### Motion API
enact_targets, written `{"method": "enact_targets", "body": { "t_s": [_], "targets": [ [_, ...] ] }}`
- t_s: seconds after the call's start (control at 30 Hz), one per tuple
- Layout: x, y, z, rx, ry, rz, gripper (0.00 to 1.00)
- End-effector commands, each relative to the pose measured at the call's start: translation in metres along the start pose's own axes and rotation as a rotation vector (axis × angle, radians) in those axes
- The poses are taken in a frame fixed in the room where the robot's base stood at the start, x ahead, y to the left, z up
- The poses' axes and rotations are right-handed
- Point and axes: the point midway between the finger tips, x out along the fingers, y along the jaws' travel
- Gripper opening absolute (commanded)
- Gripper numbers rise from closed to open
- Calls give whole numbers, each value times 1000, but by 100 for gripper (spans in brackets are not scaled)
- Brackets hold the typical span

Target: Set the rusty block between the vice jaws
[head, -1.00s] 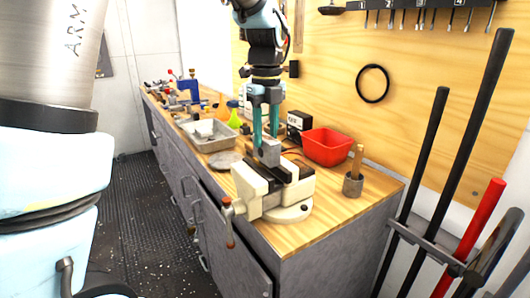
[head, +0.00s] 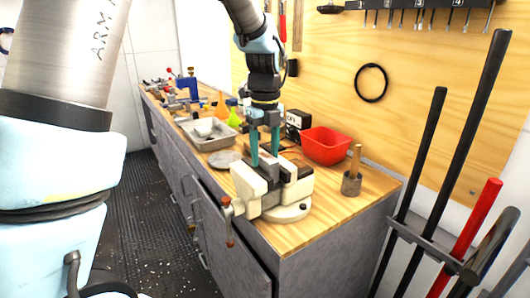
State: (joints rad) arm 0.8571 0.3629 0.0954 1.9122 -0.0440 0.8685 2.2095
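The cream and dark vice (head: 247,186) stands on the near end of the wooden bench, with its red-handled screw facing the front left. My gripper (head: 265,160) points straight down over the vice, its two teal fingers apart and their tips at the gap between the jaws. The rusty block, which looks grey here, is low between the fingertips and mostly hidden by the front jaw and the fingers. I cannot tell whether the fingers still press on it or whether it touches the vice bed.
A grey tray (head: 208,137) and a round grey disc (head: 226,159) lie to the left. Long bars in a rack (head: 430,245) stand at the right.

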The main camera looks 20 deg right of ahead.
Motion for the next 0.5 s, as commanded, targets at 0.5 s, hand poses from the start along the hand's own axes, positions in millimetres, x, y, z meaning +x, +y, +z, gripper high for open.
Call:
{"method": "enact_targets", "body": {
  "t_s": [0.5],
  "targets": [
    [-15, -1, 1, 0, -1, -3, 70]
  ]
}}
